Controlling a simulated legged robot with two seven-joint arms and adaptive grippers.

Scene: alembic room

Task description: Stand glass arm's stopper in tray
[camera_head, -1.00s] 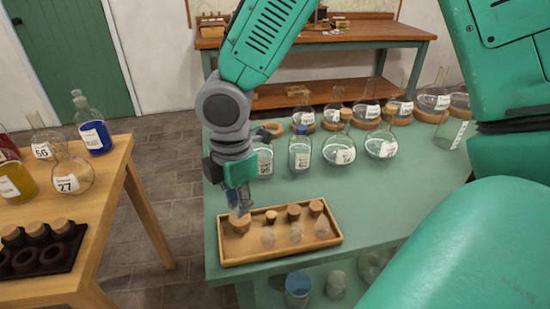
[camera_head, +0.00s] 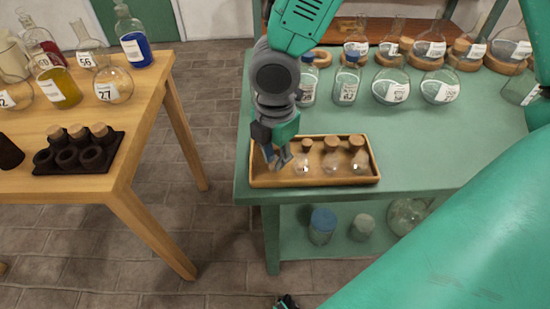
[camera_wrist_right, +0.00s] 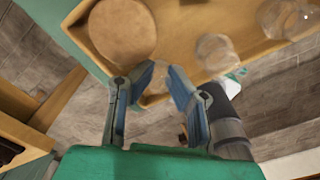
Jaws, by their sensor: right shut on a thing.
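A wooden tray (camera_head: 330,183) lies on the green table's front left corner. Three cork-topped glass bulbs (camera_head: 331,160) stand in its middle and right part. My right gripper (camera_head: 278,164) points down at the tray's left end. A small dark part at the bottom edge may be my left gripper (camera_head: 287,302).
Several round flasks (camera_head: 390,87) stand behind the tray. The wooden table (camera_head: 125,150) at left holds bottles and a dark rack (camera_head: 82,157) with corks. Jars (camera_head: 322,226) stand on the shelf below the green table. The floor between the tables is clear.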

